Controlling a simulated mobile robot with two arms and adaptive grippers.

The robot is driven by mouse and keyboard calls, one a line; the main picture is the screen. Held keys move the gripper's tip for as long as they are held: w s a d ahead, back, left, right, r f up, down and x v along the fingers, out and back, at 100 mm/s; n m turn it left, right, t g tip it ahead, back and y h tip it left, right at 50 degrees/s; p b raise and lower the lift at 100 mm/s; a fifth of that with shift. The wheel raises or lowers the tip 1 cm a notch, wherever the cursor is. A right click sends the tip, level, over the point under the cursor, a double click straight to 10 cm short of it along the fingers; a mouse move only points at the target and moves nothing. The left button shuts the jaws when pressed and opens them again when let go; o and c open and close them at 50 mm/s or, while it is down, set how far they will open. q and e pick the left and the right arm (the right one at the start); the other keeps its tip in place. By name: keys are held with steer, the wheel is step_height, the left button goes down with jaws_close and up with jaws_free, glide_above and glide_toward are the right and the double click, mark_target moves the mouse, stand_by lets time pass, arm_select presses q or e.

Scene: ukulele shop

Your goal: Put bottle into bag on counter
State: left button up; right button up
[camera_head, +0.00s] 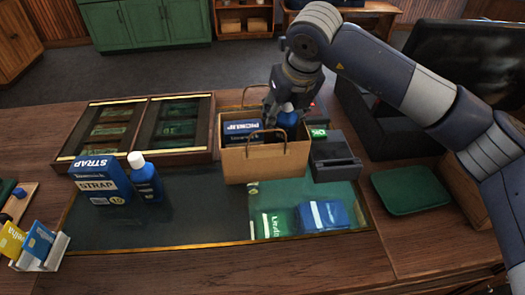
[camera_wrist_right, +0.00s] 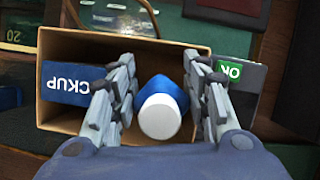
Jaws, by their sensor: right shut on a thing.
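The brown paper bag (camera_head: 265,165) stands upright and open on the counter (camera_head: 160,222). My right gripper (camera_head: 286,108) points down into the bag's right part. It is shut on a blue bottle (camera_head: 288,119). In the right wrist view the bottle's white cap (camera_wrist_right: 160,116) shows between the two fingers (camera_wrist_right: 159,65), with the bag's rim (camera_wrist_right: 40,85) around them. The bottle's lower part is hidden, so I cannot tell if it touches the bag's floor. Another blue bottle (camera_head: 146,180) with a white cap stands on the counter at left. My left gripper is not in view.
A blue PICKUP box (camera_head: 240,130) is inside the bag's left part. A STRAP box (camera_head: 100,180) stands beside the other bottle. A dark card terminal (camera_head: 334,155) is close right of the bag. Framed display trays (camera_head: 135,130) lie behind left. A green pad (camera_head: 411,190) lies right.

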steer(key=shift+f, duration=0.1)
stand_by(0.4)
steer(key=o, duration=1.2)
steer(key=shift+o, duration=0.2)
steer(key=v, duration=1.2)
